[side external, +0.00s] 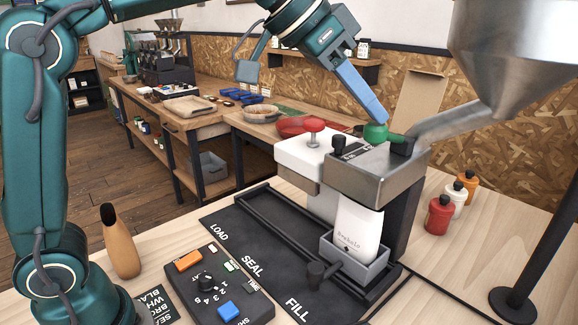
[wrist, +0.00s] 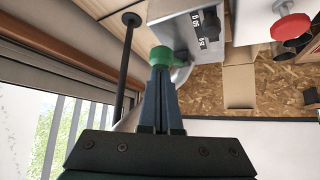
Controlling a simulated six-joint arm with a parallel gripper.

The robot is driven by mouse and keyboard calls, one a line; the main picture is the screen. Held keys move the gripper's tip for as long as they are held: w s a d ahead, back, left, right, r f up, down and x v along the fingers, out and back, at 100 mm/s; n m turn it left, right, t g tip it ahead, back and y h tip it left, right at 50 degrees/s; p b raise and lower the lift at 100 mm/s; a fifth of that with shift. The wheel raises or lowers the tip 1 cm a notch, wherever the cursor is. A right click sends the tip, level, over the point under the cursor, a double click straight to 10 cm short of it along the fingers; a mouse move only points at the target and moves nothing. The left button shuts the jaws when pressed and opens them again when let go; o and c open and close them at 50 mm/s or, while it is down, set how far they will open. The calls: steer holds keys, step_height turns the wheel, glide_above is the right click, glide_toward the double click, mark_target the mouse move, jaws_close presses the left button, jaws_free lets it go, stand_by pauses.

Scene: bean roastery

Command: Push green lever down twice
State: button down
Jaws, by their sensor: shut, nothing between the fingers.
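The green lever (side external: 376,132) has a round green knob and sits on top of the grey metal filling machine (side external: 375,172). In the wrist view the green knob (wrist: 161,57) lies right at the ends of my fingers. My gripper (side external: 376,112) is shut and empty, with its blue fingers angled down onto the knob from above. The fingertips appear to touch the knob; I cannot tell how hard they press. In the wrist view my gripper (wrist: 160,75) partly covers the lever's arm.
A white bag (side external: 357,228) stands in a grey tray (side external: 355,262) under the machine. A white sealer with a red knob (side external: 314,125) stands beside it. A metal hopper (side external: 520,45) hangs at right. A control box (side external: 215,288) and bottles (side external: 438,215) are on the table.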

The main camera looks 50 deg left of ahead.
mark_target(367, 126)
steer(key=shift+f, duration=1.6)
steer(key=shift+r, duration=3.05)
steer(key=shift+w+d, duration=0.15)
steer(key=shift+w, duration=0.1)
steer(key=shift+f, duration=0.9)
